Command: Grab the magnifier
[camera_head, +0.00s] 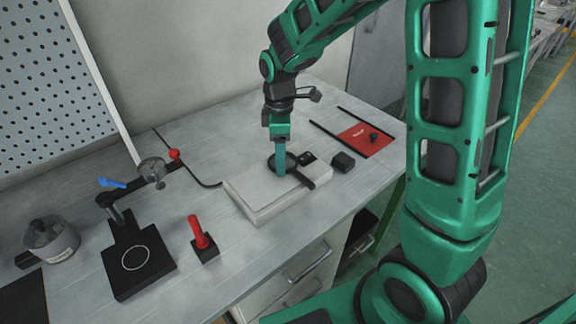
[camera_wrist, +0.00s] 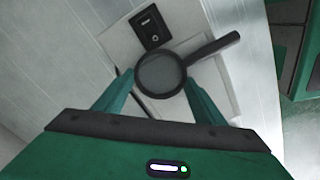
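The magnifier (camera_wrist: 161,74) has a round dark frame and a black handle (camera_wrist: 214,46). In the wrist view its lens lies between the tips of my gripper (camera_wrist: 157,78), with the handle pointing to the upper right. In the head view the magnifier (camera_head: 299,179) is at the white box-like block on the table, its handle toward the lower right. My gripper (camera_head: 281,160) points down at its lens end. The two fingers are apart in the wrist view, one on each side of the ring. I cannot tell whether they touch it.
The white block (camera_head: 262,206) lies under the magnifier. A red-handled tool (camera_head: 202,240), a black stand (camera_head: 138,262) and a metal pot (camera_head: 50,240) are to the left.

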